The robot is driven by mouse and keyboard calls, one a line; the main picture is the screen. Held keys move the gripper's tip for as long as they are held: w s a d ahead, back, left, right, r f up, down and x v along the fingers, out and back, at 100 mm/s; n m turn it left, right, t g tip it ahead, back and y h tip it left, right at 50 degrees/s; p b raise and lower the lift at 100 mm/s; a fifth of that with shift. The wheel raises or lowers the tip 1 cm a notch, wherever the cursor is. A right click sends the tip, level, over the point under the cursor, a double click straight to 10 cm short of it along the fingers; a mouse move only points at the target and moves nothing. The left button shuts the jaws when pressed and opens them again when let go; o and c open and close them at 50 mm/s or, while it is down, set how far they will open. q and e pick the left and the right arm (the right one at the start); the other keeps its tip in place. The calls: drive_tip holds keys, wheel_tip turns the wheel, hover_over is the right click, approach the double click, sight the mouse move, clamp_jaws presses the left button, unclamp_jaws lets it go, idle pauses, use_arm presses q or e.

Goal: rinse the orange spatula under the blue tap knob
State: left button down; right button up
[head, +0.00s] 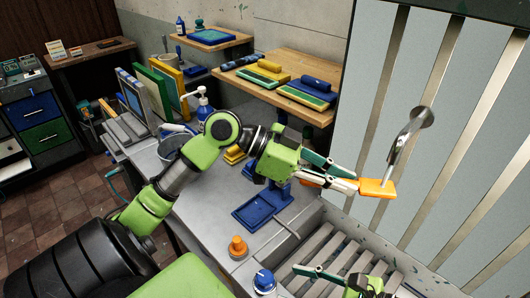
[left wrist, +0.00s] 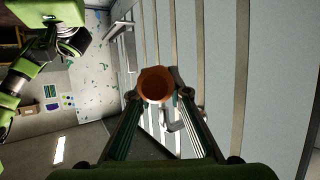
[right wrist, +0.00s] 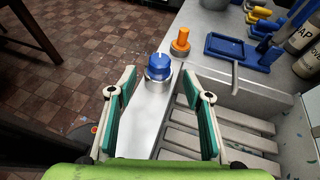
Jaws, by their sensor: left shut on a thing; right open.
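The orange spatula (head: 377,188) is held by my left gripper (head: 345,183), shut on it. Its flat orange end is just below the mouth of the grey metal spout (head: 408,132) in the head view. In the left wrist view a brownish-orange round end (left wrist: 156,84) shows between the fingertips (left wrist: 157,97), with the spout (left wrist: 176,118) beside it. The blue tap knob (head: 264,281) stands on the counter beside an orange knob (head: 238,247). My right gripper (right wrist: 158,74) is open and empty, its fingers on either side of the blue knob (right wrist: 159,65) in the picture; contact cannot be told.
A slatted sink (head: 345,250) lies below the spout. A blue tray (head: 262,208) sits on the grey counter, with a pump bottle (head: 203,105) and a grey bucket (head: 175,138) further back. A striped wall (head: 450,90) closes off the right.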

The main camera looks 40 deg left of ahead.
sight(267, 278)
drive_tip(key=x, duration=0.8)
drive_tip(key=shift+s+a+f, duration=0.1)
drive_tip(key=shift+s+a, duration=0.05)
drive_tip(key=shift+a, duration=0.25)
drive_tip(key=c, duration=1.1)
